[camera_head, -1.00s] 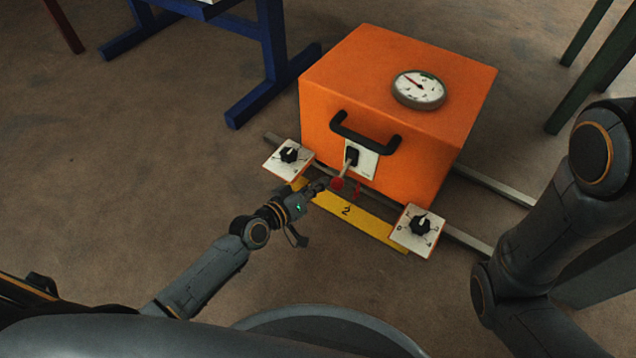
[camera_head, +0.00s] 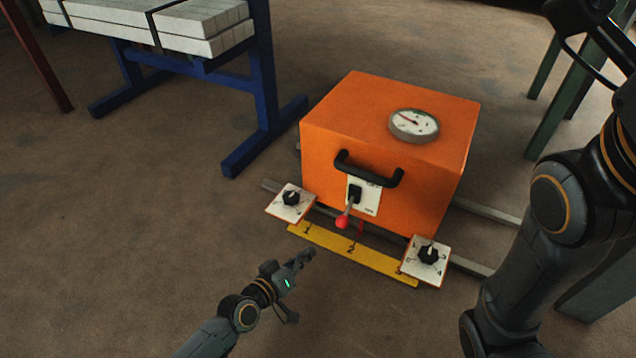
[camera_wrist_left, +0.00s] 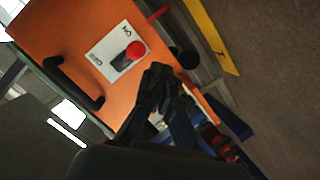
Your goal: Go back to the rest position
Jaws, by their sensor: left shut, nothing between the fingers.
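My left gripper (camera_head: 306,256) is in front of the orange box (camera_head: 400,130), over the floor and near the yellow strip. It is shut and empty, apart from the red-knobbed lever (camera_head: 342,221) on the box's front. In the left wrist view, the shut left gripper (camera_wrist_left: 160,72) shows with the box (camera_wrist_left: 85,35) and the red knob (camera_wrist_left: 136,50) beyond it. My right arm stands at the right of the head view, bent upward. Its gripper is out of frame.
Dial plates flank the box's front, one at left (camera_head: 290,202) and one at right (camera_head: 426,261). The yellow numbered strip (camera_head: 352,252) lies between them. A blue stand (camera_head: 262,80) with pale blocks (camera_head: 200,22) is behind at left. The floor at left is clear.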

